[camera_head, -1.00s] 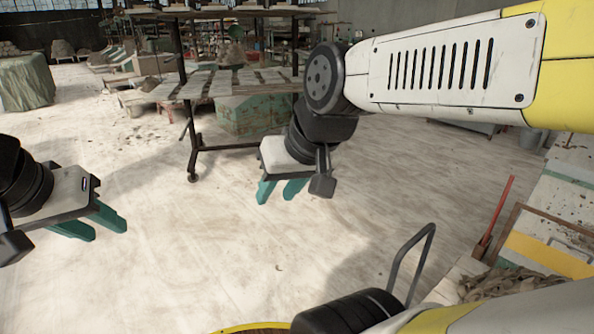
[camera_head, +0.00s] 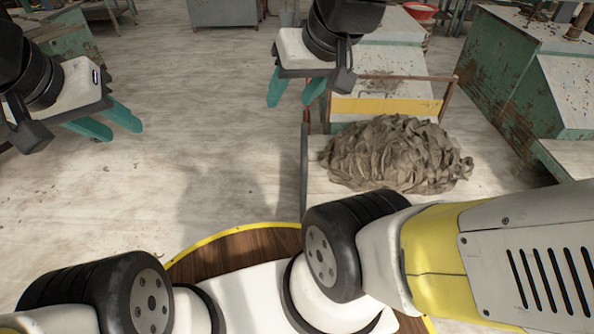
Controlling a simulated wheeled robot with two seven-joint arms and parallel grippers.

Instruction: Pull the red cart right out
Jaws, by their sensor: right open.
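No plainly red cart shows. Wheels under the bed are hidden. My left gripper (camera_head: 118,129) is open and empty over bare floor at the left. My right gripper (camera_head: 290,102) is open and empty, above and beyond the bar in the picture, touching nothing that I can see.
A crate-like box with a yellow band (camera_head: 385,106) stands behind the heap. Green worn cabinets (camera_head: 510,95) stand at the right. A grey cabinet (camera_head: 222,12) and a red bowl (camera_head: 419,11) are at the back. The floor (camera_head: 170,190) at left and centre is clear.

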